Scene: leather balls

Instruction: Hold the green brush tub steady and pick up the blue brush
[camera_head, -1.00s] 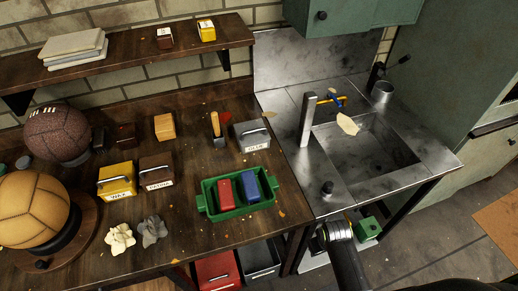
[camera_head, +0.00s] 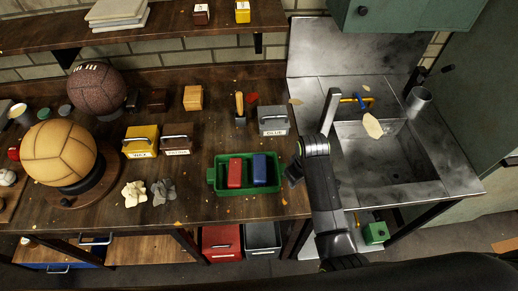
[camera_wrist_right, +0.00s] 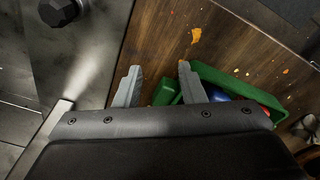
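The green brush tub (camera_head: 217,177) stands on the wooden bench near its front edge, with a handle at each end. The blue brush (camera_head: 260,168) lies in its right part, beside a red brush (camera_head: 235,172). My right gripper (camera_head: 291,174) is at the tub's right end. In the right wrist view, its two fingers (camera_wrist_right: 160,84) are apart, and a green part of the tub shows between and behind them. The tub's rim (camera_wrist_right: 228,80) and a bit of the blue brush (camera_wrist_right: 217,96) show beyond the right finger. I cannot tell whether the fingers touch the tub. My left gripper is not in view.
A grey tin (camera_head: 273,122) and a wooden-handled tool (camera_head: 239,106) stand behind the tub. A metal sink (camera_head: 390,165) is on the right.

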